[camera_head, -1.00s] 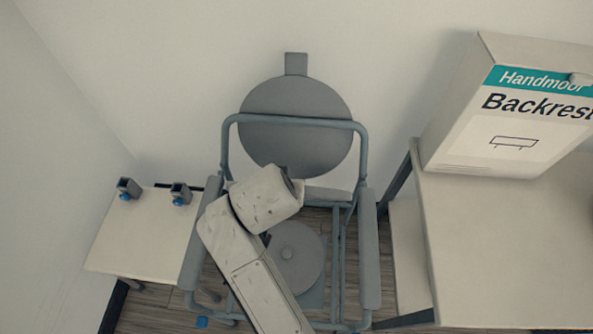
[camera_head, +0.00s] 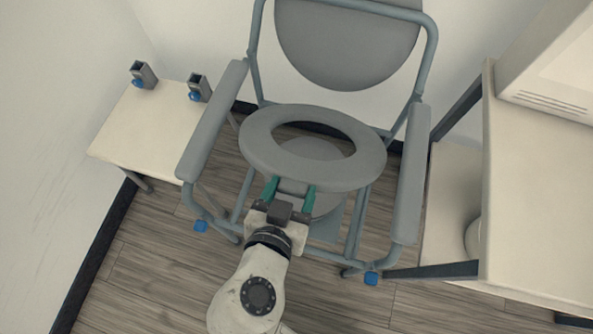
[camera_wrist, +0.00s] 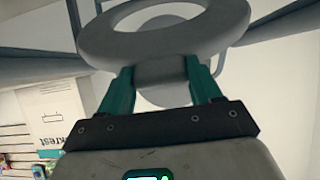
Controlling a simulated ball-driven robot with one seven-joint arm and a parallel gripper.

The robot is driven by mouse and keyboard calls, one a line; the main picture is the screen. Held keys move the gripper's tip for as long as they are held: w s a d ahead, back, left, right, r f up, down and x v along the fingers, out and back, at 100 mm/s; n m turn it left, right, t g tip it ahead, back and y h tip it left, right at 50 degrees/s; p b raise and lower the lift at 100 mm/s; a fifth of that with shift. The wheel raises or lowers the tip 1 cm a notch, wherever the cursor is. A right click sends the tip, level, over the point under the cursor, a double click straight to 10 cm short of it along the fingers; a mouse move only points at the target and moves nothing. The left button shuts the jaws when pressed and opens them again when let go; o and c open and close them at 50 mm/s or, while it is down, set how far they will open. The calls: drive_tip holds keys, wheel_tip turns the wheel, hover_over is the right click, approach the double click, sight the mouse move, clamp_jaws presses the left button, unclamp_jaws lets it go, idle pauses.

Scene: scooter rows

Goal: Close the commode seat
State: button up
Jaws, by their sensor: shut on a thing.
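The commode seat (camera_head: 258,145) is a grey ring with an oval opening. It is swung down over the commode frame, close to level; I cannot tell whether it rests on the frame. My gripper (camera_head: 290,188) has green fingers, shut on the tab at the seat's front edge. In the wrist view the tab (camera_wrist: 160,74) sits between the fingers, with the seat ring (camera_wrist: 100,38) beyond it. A solid grey round panel (camera_head: 348,45) stands upright behind. A round grey lid (camera_head: 318,150) shows through the opening, below the seat; part of it is hidden.
Grey armrests flank the seat, left (camera_head: 213,120) and right (camera_head: 411,175). A small white table (camera_head: 150,130) holding two blue-knobbed clamps stands left. A white table (camera_head: 535,190) with a box (camera_head: 555,65) stands close on the right. Wood floor is clear in front.

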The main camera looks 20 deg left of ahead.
drive_tip(key=s+f+t+b, duration=0.1)
drive_tip(key=s+f+b, duration=0.3)
drive_tip(key=f+b, duration=0.6)
drive_tip(key=s+f+t+b, duration=0.1)
drive_tip(key=s+f+b, duration=0.3)
drive_tip(key=f+b, duration=0.6)
drive_tip(key=shift+s+f+t+b, duration=0.15)
drive_tip(key=shift+f+t+b, duration=0.2)
drive_tip(key=shift+f, duration=0.65)
drive_tip(key=o, duration=1.5)
drive_tip(key=shift+r, duration=0.1)
drive_tip(key=p+v, duration=0.3)
drive_tip(key=v, duration=0.7)
drive_tip(key=shift+s, duration=0.45)
